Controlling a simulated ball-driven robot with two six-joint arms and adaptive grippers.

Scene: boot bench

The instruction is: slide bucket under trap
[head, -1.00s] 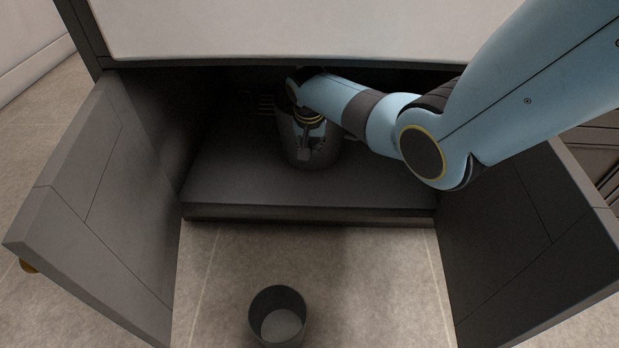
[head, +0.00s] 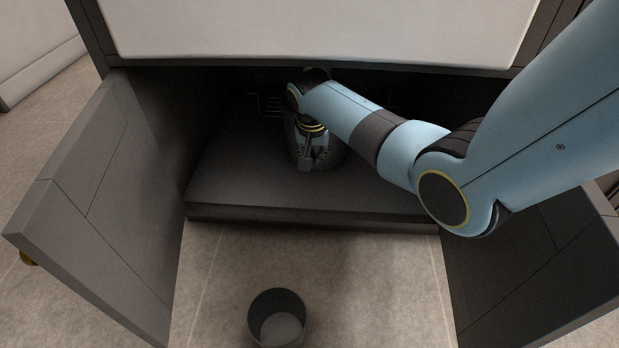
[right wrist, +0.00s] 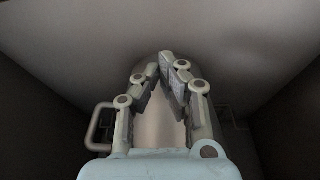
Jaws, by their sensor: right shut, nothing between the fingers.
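A grey, bucket-like cylinder (head: 333,155) stands upright on the shelf inside the open cabinet. My right gripper (head: 308,162) is shut and points down over its near side, hiding its rim and middle; I cannot tell whether they touch. In the right wrist view the closed fingertips (right wrist: 166,68) nearly meet, with a pale rounded surface (right wrist: 160,130) behind them. A second round, open, dark container (head: 277,318) stands on the floor in front of the cabinet and looks empty. I cannot make out a trap. My left gripper is not in view.
The left door (head: 95,215) and right door (head: 540,255) stand open on either side. The shelf (head: 235,185) is bare at the front left. Thin bent rods (head: 262,104) show at the dark back. A pale panel (head: 320,30) hangs above the opening.

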